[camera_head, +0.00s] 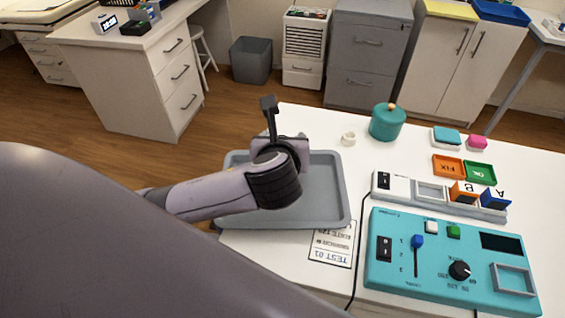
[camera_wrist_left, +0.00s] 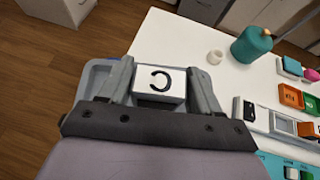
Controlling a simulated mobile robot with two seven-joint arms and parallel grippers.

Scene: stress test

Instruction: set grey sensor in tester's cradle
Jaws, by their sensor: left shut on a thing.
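My left gripper (camera_head: 282,148) is over the far part of the grey tray (camera_head: 335,190). In the left wrist view the gripper (camera_wrist_left: 162,70) is shut on a pale block (camera_wrist_left: 158,86) with a white face and a black C-like mark. Its sides are mostly hidden, so I cannot be sure it is the grey sensor. The teal tester (camera_head: 395,270) lies at the right front of the white table, with a lever, a dial and a dark screen. Its grey-framed cradle (camera_head: 513,264) at the right end looks empty. My right gripper is not in view.
A rack (camera_head: 410,187) behind the tester holds an orange block (camera_head: 463,191) and a blue block (camera_head: 489,197), with an open slot. Orange (camera_head: 448,166) and green (camera_head: 480,172) trays, a teal pot (camera_head: 387,123) and a white ring (camera_head: 348,138) stand behind. A cable (camera_head: 361,250) runs left of the tester.

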